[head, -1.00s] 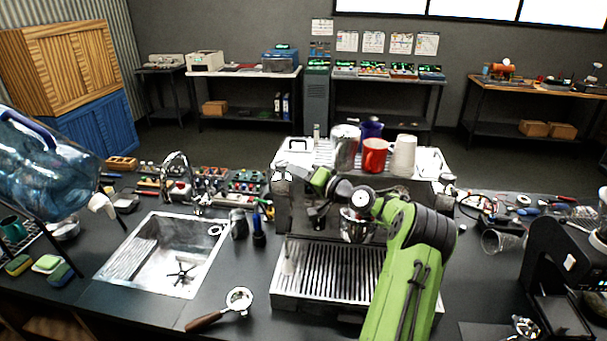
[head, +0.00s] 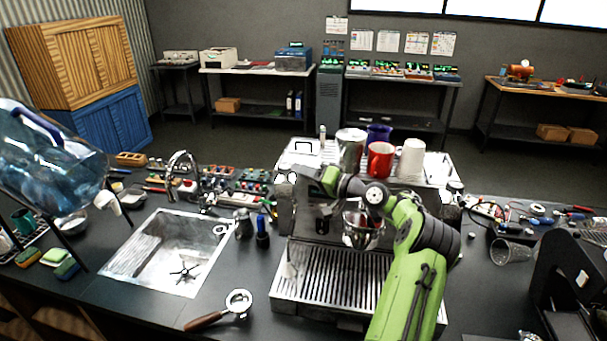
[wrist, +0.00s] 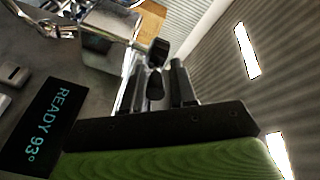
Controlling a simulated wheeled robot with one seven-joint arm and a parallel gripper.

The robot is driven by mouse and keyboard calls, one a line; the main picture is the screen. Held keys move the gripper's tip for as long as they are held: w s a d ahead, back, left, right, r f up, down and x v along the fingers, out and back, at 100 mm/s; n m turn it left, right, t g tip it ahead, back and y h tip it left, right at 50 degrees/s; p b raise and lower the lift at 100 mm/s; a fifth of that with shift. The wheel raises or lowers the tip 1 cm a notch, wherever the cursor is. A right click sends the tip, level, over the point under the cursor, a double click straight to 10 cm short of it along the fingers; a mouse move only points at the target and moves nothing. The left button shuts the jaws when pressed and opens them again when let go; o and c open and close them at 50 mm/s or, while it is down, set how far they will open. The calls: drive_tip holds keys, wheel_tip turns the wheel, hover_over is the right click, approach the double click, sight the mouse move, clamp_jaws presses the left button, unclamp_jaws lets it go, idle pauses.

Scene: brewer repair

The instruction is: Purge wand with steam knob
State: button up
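The espresso machine (head: 400,206) stands at the middle of the counter. My gripper (head: 310,172) is at the machine's upper left front corner, beside a pale round end (head: 286,178) there. In the wrist view, my gripper (wrist: 158,88) has two dark fingers apart, with a black knob-like part (wrist: 156,84) between them and gaps visible at its sides. I cannot tell if either finger touches it. A second black rounded part (wrist: 158,52) lies just beyond. The steam wand (head: 289,262) seems to hang at the left of the drip tray (head: 335,285); its tip is small.
A display (wrist: 45,125) reads READY 93°. Mugs, including a red one (head: 380,160), stand on the machine. A sink (head: 165,255), portafilter (head: 225,308) and water jug (head: 50,150) are left. A grinder (head: 570,270) is right. My green arm covers the machine's right front.

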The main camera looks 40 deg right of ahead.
drive_tip(key=shift+f, duration=0.1)
drive_tip(key=shift+s+d+f, duration=0.1)
drive_tip(key=shift+s+d, duration=0.1)
drive_tip(key=shift+s, duration=0.25)
drive_tip(key=b+v, duration=0.3)
drive_tip(key=v, duration=1.2)
